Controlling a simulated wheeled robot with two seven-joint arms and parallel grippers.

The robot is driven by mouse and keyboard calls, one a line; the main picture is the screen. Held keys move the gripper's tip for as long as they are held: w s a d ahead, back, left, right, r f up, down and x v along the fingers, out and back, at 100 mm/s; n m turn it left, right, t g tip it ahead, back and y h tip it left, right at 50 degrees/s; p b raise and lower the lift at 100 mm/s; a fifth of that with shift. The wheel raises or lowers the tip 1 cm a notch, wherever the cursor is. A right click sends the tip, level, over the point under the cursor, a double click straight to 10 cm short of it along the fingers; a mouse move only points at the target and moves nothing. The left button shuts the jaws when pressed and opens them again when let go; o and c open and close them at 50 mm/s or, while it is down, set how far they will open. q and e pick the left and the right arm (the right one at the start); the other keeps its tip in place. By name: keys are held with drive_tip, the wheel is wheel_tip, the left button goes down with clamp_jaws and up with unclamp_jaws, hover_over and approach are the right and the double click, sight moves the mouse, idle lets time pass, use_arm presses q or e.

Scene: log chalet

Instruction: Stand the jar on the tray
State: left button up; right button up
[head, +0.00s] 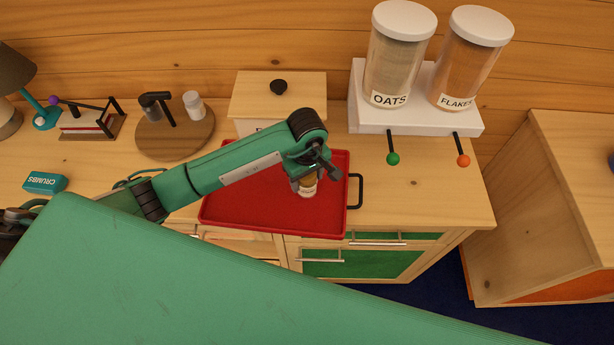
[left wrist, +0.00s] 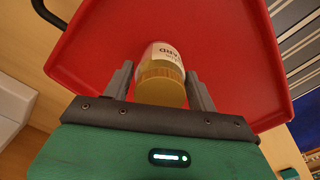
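The jar (head: 307,188) is small, with a yellowish lid and a white label. It is upright over the red tray (head: 240,205), seemingly standing on it near its right side; its base is partly hard to see. My left gripper (head: 312,178) is around the jar from above. In the left wrist view the jar (left wrist: 161,75) lies between the two fingers (left wrist: 161,82), with a narrow gap showing on each side, so the gripper looks open. The tray (left wrist: 240,60) spreads beneath it. My right gripper is not in view.
A wooden box with a black knob (head: 279,87) stands behind the tray. Oats (head: 398,55) and flakes (head: 470,58) canisters stand on a white stand (head: 365,110) at the back right. A round wooden board (head: 175,138) and a teal crumbs box (head: 45,182) are at left.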

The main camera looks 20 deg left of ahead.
use_arm(q)
drive_tip(key=shift+o, duration=1.1)
drive_tip(key=shift+r, duration=0.1)
drive_tip(key=shift+r, duration=0.3)
wheel_tip(320, 180, up, 10)
drive_tip(key=b, duration=0.3)
drive_tip(key=shift+b, duration=0.4)
drive_tip(key=shift+r, duration=0.8)
